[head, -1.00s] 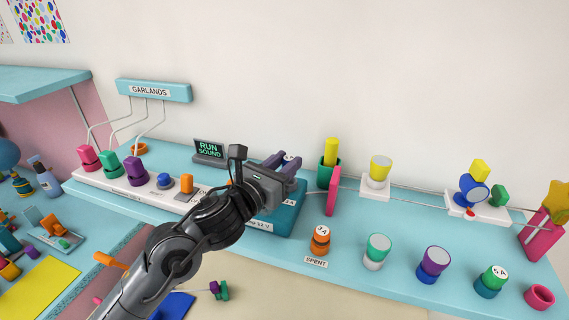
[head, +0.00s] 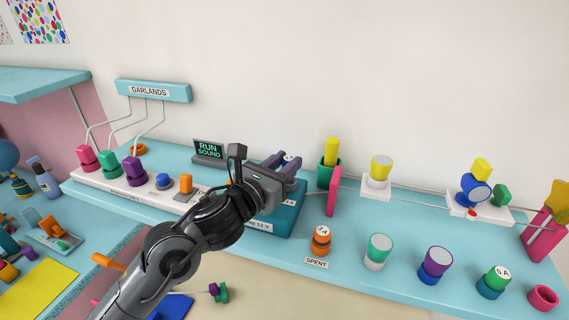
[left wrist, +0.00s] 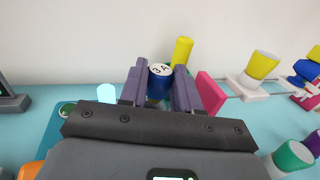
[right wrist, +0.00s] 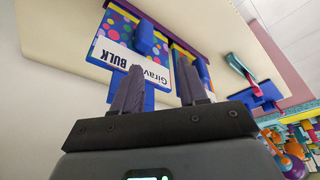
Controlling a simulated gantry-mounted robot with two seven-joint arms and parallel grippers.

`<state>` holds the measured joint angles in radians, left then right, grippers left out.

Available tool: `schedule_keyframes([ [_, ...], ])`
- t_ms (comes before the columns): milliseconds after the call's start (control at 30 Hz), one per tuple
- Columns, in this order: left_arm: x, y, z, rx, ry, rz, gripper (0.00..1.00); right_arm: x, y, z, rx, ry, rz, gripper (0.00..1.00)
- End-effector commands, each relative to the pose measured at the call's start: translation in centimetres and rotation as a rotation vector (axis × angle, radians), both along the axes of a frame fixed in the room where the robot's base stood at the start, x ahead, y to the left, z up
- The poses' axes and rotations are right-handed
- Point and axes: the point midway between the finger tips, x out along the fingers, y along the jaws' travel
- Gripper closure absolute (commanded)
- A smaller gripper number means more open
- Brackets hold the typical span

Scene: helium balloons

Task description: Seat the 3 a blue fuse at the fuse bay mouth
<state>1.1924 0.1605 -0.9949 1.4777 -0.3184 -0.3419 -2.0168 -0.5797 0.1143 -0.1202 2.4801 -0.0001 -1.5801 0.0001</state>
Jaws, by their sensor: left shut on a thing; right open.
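The blue fuse with a white top marked 3 A (left wrist: 160,70) stands between the fingers of my left gripper (left wrist: 160,82) in the left wrist view. The left gripper is shut on it. In the head view the left gripper (head: 287,160) is over the teal box (head: 287,218), whose front label partly reads 12 V. The gripper and wrist hide most of the box top, so the bay mouth and any contact with the fuse cannot be seen. My right gripper (right wrist: 158,78) is open and empty in the right wrist view, away from the shelf.
An orange 3 A fuse (head: 321,241) stands by the SPENT label (head: 316,263). A pink upright block (head: 333,191) and a green holder with a yellow cylinder (head: 331,150) stand just right of the left gripper. Several coloured cylinders line the shelf's right. A BULK sign (right wrist: 122,58) is near the right gripper.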

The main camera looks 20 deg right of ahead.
Motion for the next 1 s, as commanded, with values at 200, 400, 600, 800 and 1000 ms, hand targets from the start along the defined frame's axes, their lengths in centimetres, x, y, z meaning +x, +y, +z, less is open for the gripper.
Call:
schedule_keyframes([
  [200, 0.0, 0.0, -0.5, 0.0, 0.0, 0.0, 1.0, 0.0, 0.0, -0.6, 0.0, 0.0, 0.0, 0.57],
  [400, 0.0, 0.0, -0.9, -0.001, -0.001, 0.0, 1.0, 0.0, -0.1, -1.1, -0.003, 0.001, 0.001, 0.57],
  [600, 0.0, 0.0, -1.3, -0.001, -0.001, 0.0, 1.0, 0.0, -0.2, -1.6, -0.009, 0.001, 0.005, 0.57],
  [800, 0.0, 0.0, -1.8, -0.001, -0.001, 0.0, 1.0, 0.0, -0.3, -2.1, -0.011, 0.0, 0.007, 0.57],
  [1000, 0.0, 0.0, -2.2, 0.0, 0.0, 0.0, 1.0, 0.0, -0.2, -2.6, -0.01, 0.001, 0.006, 0.57],
])
